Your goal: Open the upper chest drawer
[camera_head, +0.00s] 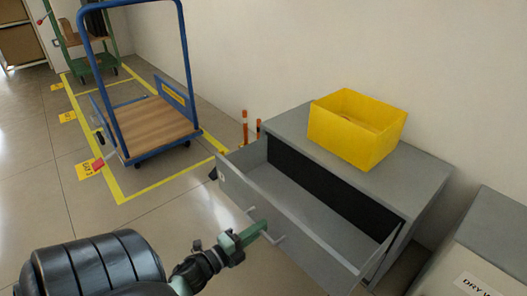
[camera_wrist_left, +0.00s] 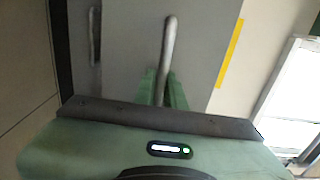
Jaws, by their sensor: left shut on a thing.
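The grey chest (camera_head: 424,186) stands against the wall, and its upper drawer (camera_head: 330,246) is pulled well out. The drawer's inside shows as an empty grey tray in the head view. My left gripper (camera_head: 262,228) is at the drawer front, shut on its bar handle (camera_head: 279,239). In the left wrist view the handle (camera_wrist_left: 169,45) runs between the two green fingers (camera_wrist_left: 160,88). A second handle (camera_wrist_left: 94,36) shows to the left there, on another grey front. My right gripper is in neither view.
A yellow bin (camera_head: 345,138) sits on top of the chest. A grey box with a "DRY W..." label (camera_head: 478,286) stands at the right. A blue trolley (camera_head: 150,122) stands inside yellow floor lines, with orange posts (camera_head: 245,127) near the wall.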

